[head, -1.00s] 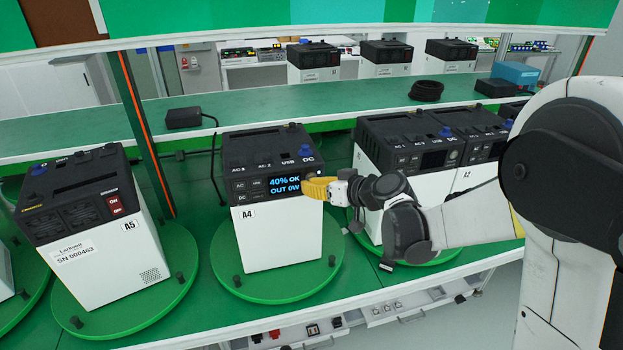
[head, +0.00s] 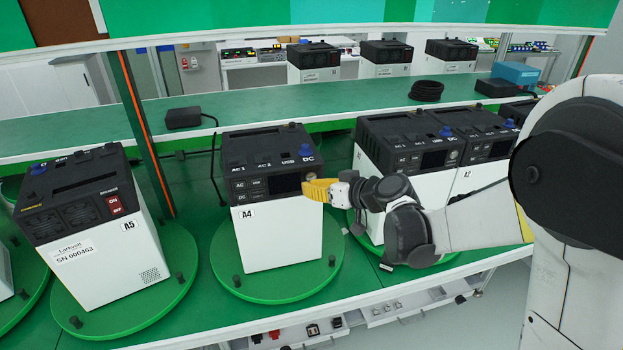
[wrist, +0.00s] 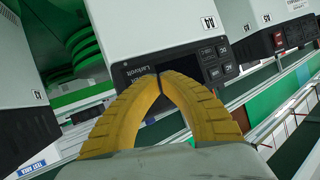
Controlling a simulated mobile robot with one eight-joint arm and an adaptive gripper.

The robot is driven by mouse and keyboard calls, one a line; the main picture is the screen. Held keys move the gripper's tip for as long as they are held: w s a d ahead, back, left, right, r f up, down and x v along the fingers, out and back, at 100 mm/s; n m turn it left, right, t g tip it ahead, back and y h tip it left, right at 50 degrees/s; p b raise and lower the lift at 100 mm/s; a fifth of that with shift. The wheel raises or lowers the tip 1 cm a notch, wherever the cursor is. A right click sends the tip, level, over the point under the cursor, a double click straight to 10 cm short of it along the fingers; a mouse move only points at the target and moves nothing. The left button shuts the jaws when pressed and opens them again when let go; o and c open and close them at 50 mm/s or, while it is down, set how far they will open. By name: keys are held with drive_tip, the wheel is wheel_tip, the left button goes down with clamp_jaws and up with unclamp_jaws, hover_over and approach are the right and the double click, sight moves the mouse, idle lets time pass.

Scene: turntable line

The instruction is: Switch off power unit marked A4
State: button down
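The power unit marked A4 (head: 281,215) is a white box with a black top and front panel, upright on a green turntable (head: 308,285). Its display (head: 285,183) is dark. My gripper (head: 307,190) is at the right end of this panel. In the wrist view the unit appears upside down, with its A4 label (wrist: 209,22) and panel buttons (wrist: 218,61) visible. There the yellow fingers of my gripper (wrist: 160,78) meet at their tips in front of the panel, with nothing held. They hide part of the panel, and I cannot tell whether they touch it.
Unit A5 (head: 110,240) stands on its turntable to the left, turned with its red breaker switch (head: 115,205) showing. Other units (head: 372,170) stand close on the right, behind my arm. A shelf (head: 290,103) with an adapter (head: 183,118) and coiled cable (head: 426,90) runs behind.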

drive_tip(key=shift+s+d, duration=0.1)
drive_tip(key=shift+s, duration=0.1)
drive_tip(key=s, duration=0.2)
drive_tip(key=s+d, duration=0.1)
drive_tip(key=s, duration=0.1)
drive_tip(key=shift+s+d, duration=0.15)
drive_tip(key=shift+s, duration=0.15)
idle(0.7)
drive_tip(key=s+d+f+m+h+b, duration=0.1)
drive_tip(key=s+d+m+h+b, duration=0.1)
drive_tip(key=s+d, duration=0.4)
drive_tip(key=s+d+f+m+g+h+b, duration=0.1)
drive_tip(key=s+d+h, duration=0.3)
drive_tip(key=s, duration=0.6)
drive_tip(key=s+d+f+m+g+h+b, duration=0.1)
drive_tip(key=s+d+f+m+h+b, duration=0.2)
drive_tip(key=s+d, duration=0.5)
drive_tip(key=shift+s+d+m+h, duration=0.3)
drive_tip(key=shift+s+d+m, duration=0.05)
drive_tip(key=shift+s+m, duration=0.15)
